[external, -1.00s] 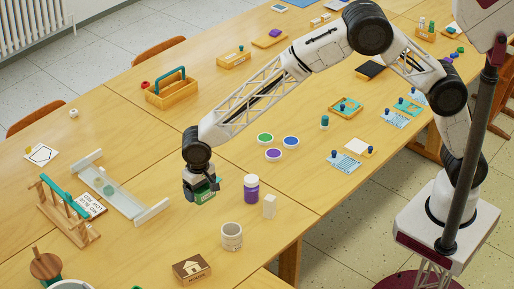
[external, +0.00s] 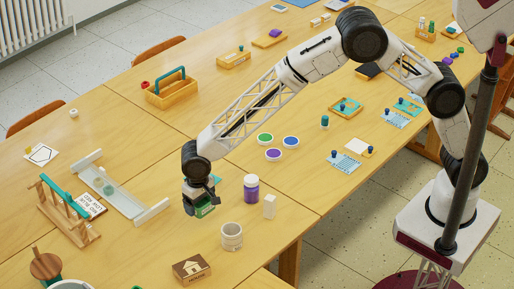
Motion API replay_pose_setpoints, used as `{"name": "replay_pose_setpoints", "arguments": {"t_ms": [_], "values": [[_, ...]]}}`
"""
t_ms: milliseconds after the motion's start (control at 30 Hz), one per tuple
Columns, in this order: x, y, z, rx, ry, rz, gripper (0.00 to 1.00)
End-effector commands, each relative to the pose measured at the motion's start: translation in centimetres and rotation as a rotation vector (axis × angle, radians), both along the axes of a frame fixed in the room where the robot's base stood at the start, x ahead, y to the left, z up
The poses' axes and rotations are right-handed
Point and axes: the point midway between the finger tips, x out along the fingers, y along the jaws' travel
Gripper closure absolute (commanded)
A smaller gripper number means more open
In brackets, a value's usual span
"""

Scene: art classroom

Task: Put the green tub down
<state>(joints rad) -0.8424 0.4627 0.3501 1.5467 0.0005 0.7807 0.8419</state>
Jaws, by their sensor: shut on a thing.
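The green tub (external: 205,211) is a small dark green container with a pale label band. It is at the end of my arm, low over the light wooden table, left of the purple jar. My gripper (external: 199,198) points down and is shut on the tub. The gripper hides the tub's upper part. I cannot tell whether the tub's base touches the table.
A purple jar (external: 251,189) with a white lid and a white block (external: 269,206) stand to the right. A whitish cup (external: 232,236) stands in front. A glass-sided frame (external: 113,190) lies to the left. Bare table (external: 165,252) shows front left.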

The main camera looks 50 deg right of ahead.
Motion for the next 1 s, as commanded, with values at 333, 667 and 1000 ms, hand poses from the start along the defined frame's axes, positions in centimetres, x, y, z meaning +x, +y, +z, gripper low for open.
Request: {"name": "replay_pose_setpoints", "arguments": {"t_ms": [333, 667, 1000], "values": [[0.0, 0.0, -2.9, 0.000, 0.000, 0.000, 0.42], [0.0, 0.0, -3.2, -0.001, 0.001, 0.000, 0.42], [0.0, 0.0, -6.3, -0.001, 0.001, 0.000, 0.42]]}}
